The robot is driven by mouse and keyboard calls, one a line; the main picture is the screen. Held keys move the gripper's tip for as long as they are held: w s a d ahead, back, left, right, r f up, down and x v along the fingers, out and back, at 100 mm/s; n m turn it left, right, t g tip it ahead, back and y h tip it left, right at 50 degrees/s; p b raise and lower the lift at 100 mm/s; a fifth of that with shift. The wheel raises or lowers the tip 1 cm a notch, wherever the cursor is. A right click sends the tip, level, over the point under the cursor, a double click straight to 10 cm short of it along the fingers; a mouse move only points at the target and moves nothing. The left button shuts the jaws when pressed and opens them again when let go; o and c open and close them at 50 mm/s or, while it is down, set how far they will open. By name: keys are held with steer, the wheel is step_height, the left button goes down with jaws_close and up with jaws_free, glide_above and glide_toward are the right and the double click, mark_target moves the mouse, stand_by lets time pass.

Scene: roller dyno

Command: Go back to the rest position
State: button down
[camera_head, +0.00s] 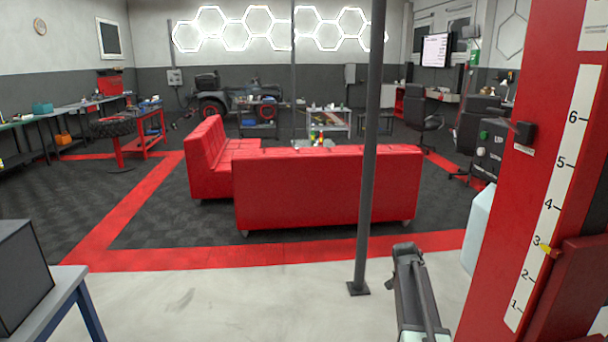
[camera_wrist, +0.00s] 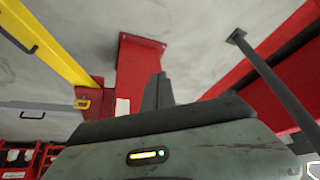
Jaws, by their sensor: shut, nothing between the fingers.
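My gripper (camera_wrist: 158,88) shows in the wrist view as dark fingers close together, pointing up in the picture. In the camera_head view my grey arm (camera_head: 415,290) stands at the lower right, between the thin dark pole and the red post. I cannot make out the fingertips there.
A red post (camera_head: 545,150) with a number scale stands close on the right. A dark pole (camera_head: 368,150) stands left of my arm. A red sofa (camera_head: 325,190) is beyond. A bench (camera_head: 60,295) is at lower left. A yellow beam (camera_wrist: 45,45) shows in the wrist view.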

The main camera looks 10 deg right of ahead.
steer(key=s+a+r+n+y+p, duration=0.1)
steer(key=s+a+n+p, duration=0.2)
steer(key=a, duration=1.3)
steer(key=s+a+n+g+y, duration=0.3)
steer(key=s+a+n, duration=0.5)
steer(key=s+a, duration=0.6)
steer(key=s, duration=0.4)
steer(key=shift+a+n, duration=0.3)
steer(key=shift+a, duration=0.1)
steer(key=shift+f, duration=0.1)
